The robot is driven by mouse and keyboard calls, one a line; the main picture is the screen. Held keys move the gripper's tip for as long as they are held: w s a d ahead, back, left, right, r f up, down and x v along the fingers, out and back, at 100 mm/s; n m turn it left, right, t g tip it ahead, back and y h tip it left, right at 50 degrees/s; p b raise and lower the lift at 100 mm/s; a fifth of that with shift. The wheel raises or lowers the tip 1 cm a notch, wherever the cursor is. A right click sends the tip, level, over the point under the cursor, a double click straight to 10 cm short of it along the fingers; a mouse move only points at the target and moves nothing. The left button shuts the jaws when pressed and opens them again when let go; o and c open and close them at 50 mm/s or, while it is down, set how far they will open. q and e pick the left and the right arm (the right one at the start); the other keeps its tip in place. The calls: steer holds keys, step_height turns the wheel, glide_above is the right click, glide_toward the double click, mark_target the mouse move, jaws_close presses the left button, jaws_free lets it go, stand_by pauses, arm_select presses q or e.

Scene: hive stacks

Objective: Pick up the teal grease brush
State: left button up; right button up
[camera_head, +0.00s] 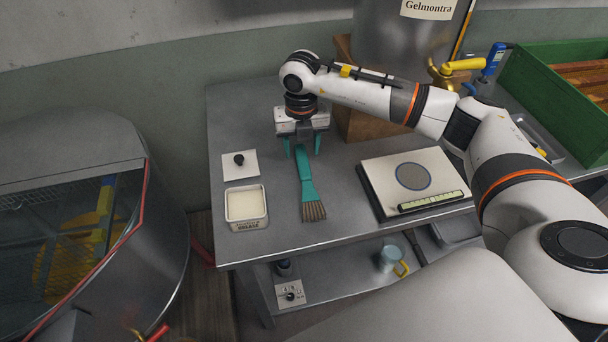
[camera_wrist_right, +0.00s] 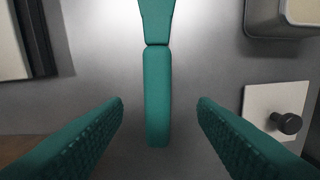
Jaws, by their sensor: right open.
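The teal grease brush (camera_head: 307,182) lies on the grey metal table, its brown bristles toward the front edge and its handle toward my right gripper. My right gripper (camera_head: 303,147) is open above the handle end, with its two teal fingers apart. In the right wrist view the brush handle (camera_wrist_right: 157,95) runs down between the open fingers (camera_wrist_right: 160,125), apart from both. The bristles are out of that view. My left gripper is not in view.
A white grease tub (camera_head: 246,223) and a white plate with a black knob (camera_head: 254,164) sit left of the brush. A scale (camera_head: 372,196) lies to the right. A wooden block and metal tank (camera_head: 385,45) stand behind. A cup (camera_head: 388,260) is on the lower shelf.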

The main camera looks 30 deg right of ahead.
mark_target(304, 164)
steer(key=f+b, duration=0.2)
steer(key=f, duration=0.1)
steer(key=f+b, duration=0.1)
steer(key=f, duration=0.1)
steer(key=shift+s+d+f, duration=0.1)
steer(key=shift+s+f, duration=0.1)
steer(key=shift+s, duration=0.05)
steer(key=shift+r, duration=0.1)
steer(key=c, duration=1.1)
step_height(304, 164, up, 10)
steer(key=p, duration=0.6)
steer(key=shift+p, duration=0.3)
